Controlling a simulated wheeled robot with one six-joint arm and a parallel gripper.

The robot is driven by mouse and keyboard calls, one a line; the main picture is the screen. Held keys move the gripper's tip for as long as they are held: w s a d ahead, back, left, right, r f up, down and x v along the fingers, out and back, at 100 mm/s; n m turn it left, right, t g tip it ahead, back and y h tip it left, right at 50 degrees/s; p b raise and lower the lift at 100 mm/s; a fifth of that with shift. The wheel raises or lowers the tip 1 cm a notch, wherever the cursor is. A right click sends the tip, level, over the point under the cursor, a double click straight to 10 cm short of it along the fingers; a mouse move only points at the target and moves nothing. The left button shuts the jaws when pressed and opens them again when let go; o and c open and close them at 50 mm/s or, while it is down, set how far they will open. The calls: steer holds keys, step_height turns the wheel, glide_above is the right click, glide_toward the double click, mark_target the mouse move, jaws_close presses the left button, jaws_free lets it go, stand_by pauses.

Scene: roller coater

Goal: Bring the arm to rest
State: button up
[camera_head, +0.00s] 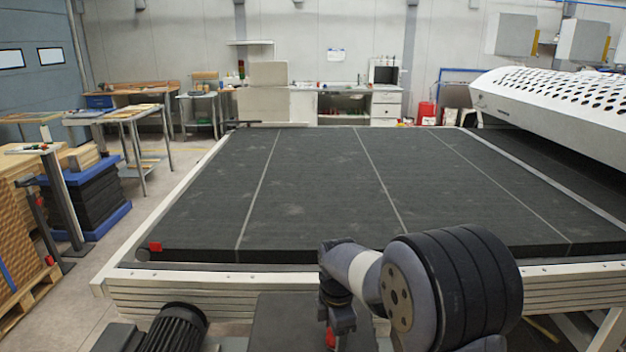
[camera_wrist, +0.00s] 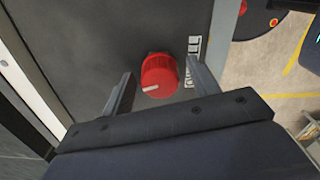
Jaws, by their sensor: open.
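My arm (camera_head: 450,290) is folded low at the bottom right of centre in the head view, in front of the near edge of the dark belt table. My gripper (camera_wrist: 160,68) shows in the wrist view with its two grey fingers spread apart. A red rotary knob (camera_wrist: 158,78) with a pale pointer mark sits on a dark grey panel (camera_wrist: 110,35) and appears between the fingers. I see a gap on both sides of the knob. Whether the fingertips reach down to its depth is hard to tell. The fingers hold nothing.
The wide dark belt (camera_head: 330,185) fills the middle. A white perforated hood (camera_head: 560,105) stands at the right. Blue-edged stacks (camera_head: 95,190) and work tables stand at the left. Another red button (camera_wrist: 241,7) shows past the panel in the wrist view. Floor at the left is partly clear.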

stand_by(0.4)
steer(key=shift+r+n, duration=0.2)
steer(key=shift+n, duration=0.1)
step_height(320, 180, up, 10)
steer(key=shift+f, duration=0.15)
step_height(320, 180, down, 10)
steer(key=shift+f, duration=0.15)
steer(key=shift+m, duration=0.4)
steer(key=m, duration=0.5)
steer(key=shift+m, duration=0.3)
steer(key=m, duration=0.6)
steer(key=shift+b, duration=0.35)
steer(key=m, duration=0.6)
steer(key=shift+b, duration=0.35)
steer(key=m+b, duration=0.1)
steer(key=m, duration=0.5)
